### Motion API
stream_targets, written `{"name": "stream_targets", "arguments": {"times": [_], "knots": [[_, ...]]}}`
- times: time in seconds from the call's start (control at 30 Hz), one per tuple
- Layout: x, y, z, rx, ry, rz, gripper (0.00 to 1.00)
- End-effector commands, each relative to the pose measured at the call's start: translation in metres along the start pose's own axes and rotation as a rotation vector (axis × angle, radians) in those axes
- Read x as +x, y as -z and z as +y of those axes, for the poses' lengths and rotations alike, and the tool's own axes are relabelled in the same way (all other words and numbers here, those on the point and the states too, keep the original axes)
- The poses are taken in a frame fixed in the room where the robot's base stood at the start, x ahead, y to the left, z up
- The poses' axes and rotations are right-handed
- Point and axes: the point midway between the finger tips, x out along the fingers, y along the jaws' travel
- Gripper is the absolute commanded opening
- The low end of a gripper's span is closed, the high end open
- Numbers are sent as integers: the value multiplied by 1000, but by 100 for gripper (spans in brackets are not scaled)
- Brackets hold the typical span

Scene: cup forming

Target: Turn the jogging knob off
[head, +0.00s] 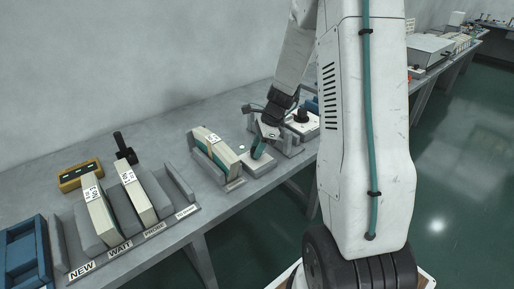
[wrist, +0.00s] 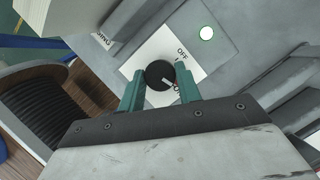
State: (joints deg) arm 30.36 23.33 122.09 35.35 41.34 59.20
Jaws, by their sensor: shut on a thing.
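The jogging knob (wrist: 159,74) is a round black knob with a white pointer mark, on a white label plate (wrist: 188,38) on a grey box. Its pointer aims to the lower right, toward a partly hidden label and away from the word OFF at the plate's upper right. My gripper (wrist: 158,84) has its green fingers on either side of the knob and is shut on it. In the head view my gripper (head: 259,149) reaches down onto the small grey control box (head: 258,166) on the bench; the knob is hidden there.
A round white button (wrist: 206,33) with a green ring sits on the box near the knob. To the left stand a holder with a beige binder (head: 214,150) and a rack with binders (head: 100,214). A device with a black knob (head: 302,117) stands close on the right.

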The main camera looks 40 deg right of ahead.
Motion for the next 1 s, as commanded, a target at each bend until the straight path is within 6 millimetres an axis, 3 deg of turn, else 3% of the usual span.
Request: {"name": "stream_targets", "arguments": {"times": [1.0], "knots": [[1, -3, -6, -887, -366, 1, 11]]}}
